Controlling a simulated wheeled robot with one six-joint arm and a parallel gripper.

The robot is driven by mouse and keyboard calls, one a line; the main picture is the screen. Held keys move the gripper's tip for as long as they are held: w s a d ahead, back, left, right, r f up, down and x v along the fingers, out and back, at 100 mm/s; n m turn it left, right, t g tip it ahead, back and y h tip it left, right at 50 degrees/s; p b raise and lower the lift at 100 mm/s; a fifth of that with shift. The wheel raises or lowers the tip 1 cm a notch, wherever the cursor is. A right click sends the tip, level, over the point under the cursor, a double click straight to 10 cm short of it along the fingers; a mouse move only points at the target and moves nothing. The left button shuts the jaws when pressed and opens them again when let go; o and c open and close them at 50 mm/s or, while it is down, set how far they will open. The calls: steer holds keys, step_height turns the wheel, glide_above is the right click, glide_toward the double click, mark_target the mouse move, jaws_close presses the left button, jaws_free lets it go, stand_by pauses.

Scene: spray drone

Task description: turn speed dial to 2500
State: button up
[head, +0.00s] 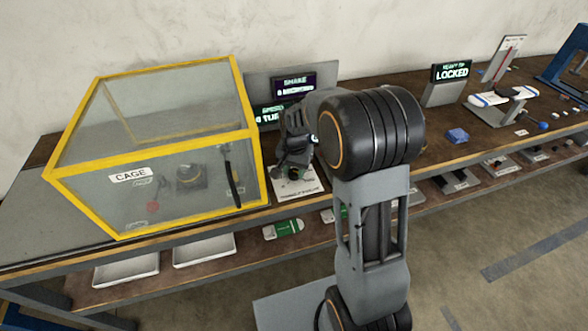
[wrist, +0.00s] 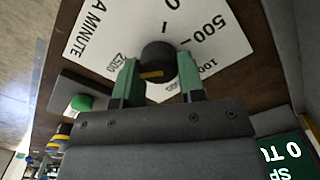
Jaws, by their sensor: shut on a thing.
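The speed dial is a dark round knob (wrist: 157,54) with a short orange mark on its side, on a white scale plate (wrist: 105,45) printed with numbers. I read 0, 500 and 2500 around it; other numbers are partly covered. My gripper (wrist: 155,76) has its green fingers on either side of the knob, shut on it. In the head view my gripper (head: 294,171) is over the white plate (head: 306,189), and my arm hides most of the knob. I cannot tell which number the orange mark lines up with.
A yellow-framed cage (head: 142,233) stands close to the left of the plate. Behind is a speed display (head: 268,115), partly hidden, showing 0; it also shows in the wrist view (wrist: 288,158). A green button (wrist: 81,103) sits beside the plate. A "LOCKED" sign (head: 451,72) stands right.

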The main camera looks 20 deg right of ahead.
mark_target(295, 170)
steer(key=o, duration=0.9)
steer(key=shift+r, duration=0.1)
step_height(295, 170, up, 14)
steer(key=shift+f, duration=0.15)
stand_by(0.5)
